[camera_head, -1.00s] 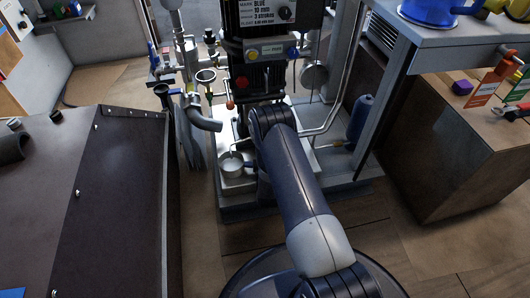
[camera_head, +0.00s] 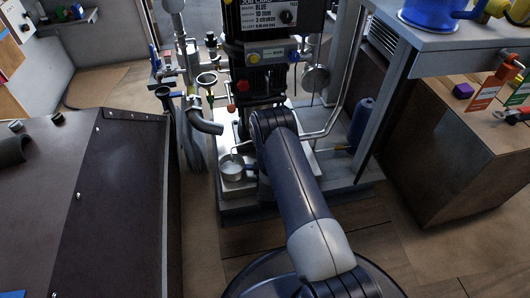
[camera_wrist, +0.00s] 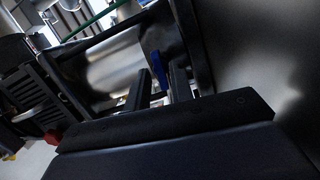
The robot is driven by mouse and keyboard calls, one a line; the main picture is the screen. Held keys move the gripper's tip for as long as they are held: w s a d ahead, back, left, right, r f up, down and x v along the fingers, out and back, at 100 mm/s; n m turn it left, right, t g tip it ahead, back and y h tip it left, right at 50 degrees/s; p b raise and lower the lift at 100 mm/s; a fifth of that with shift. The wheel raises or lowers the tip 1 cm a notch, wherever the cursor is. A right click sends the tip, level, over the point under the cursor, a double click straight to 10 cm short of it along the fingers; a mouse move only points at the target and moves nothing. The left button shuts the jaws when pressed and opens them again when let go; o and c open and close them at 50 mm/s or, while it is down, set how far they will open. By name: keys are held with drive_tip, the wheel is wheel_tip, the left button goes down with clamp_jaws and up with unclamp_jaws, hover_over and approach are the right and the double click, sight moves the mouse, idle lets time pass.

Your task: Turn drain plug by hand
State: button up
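A small blue lever-like part (camera_wrist: 158,70) shows in the wrist view, on or in front of a shiny metal cylinder (camera_wrist: 115,65). It may be the drain plug's handle, but I cannot tell for sure. My gripper (camera_wrist: 160,82) has its two dark fingers apart, one on each side of the blue part's lower end. Contact with either finger is not clear. In the head view my own arm hides the gripper and the spot it reaches, low on the machine (camera_head: 268,85).
A metal cup (camera_head: 232,168) stands on the machine's pale base, left of my arm. A bent grey pipe (camera_head: 205,122) and funnels are above it. A dark bench (camera_head: 125,200) is at left, a blue bottle (camera_head: 361,122) at right. A wooden cabinet (camera_head: 450,160) stands farther right.

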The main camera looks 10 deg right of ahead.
drive_tip(key=shift+o, duration=0.5)
drive_tip(key=shift+s, duration=1.05)
drive_tip(key=n, duration=0.4)
drive_tip(key=shift+t, duration=0.3)
drive_tip(key=m, duration=0.4)
